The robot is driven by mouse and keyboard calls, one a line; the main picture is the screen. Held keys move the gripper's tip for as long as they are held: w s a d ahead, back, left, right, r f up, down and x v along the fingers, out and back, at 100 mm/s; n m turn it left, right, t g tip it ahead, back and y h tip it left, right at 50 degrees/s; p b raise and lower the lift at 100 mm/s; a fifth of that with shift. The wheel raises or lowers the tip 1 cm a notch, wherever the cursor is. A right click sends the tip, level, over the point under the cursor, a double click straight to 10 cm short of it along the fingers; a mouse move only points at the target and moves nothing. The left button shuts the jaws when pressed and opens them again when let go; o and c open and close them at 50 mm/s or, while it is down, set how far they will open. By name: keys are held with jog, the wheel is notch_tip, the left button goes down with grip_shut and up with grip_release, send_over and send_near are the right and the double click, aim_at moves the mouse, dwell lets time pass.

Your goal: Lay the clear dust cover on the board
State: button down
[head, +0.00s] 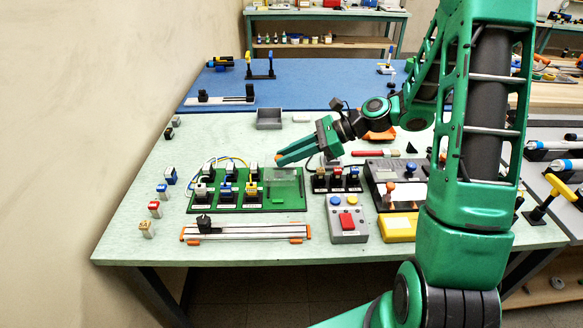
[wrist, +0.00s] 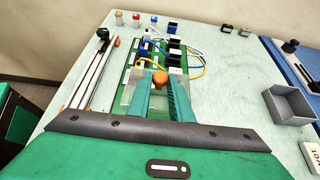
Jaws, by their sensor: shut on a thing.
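The green board (head: 232,207) lies flat on the pale bench, with switch-like modules and looped wires on its left and middle parts. It also shows in the wrist view (wrist: 170,90). The clear dust cover (head: 284,186) is a see-through sheet that appears over the board's right end; its edges are faint, and I cannot tell whether it touches the board. My gripper (head: 281,158) reaches in from the right above the cover's far edge. In the wrist view its fingers (wrist: 160,92) are closed on the cover's orange knob (wrist: 160,77), and the cover shows faintly around them.
A slider rail (head: 250,231) lies in front of the board. Small coloured blocks (head: 154,208) stand to its left. A switch row (head: 336,179) and a grey box with a red button (head: 347,221) stand close on the right. A grey tray (head: 269,118) sits behind.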

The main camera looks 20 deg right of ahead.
aim_at(293, 167)
jog(key=shift+w+d+f, duration=0.35)
jog(key=shift+d+f, duration=0.3)
jog(key=shift+d, duration=0.2)
jog(key=shift+f, duration=1.9)
jog(key=c, duration=1.6)
grip_release()
jog(key=shift+f, duration=0.1)
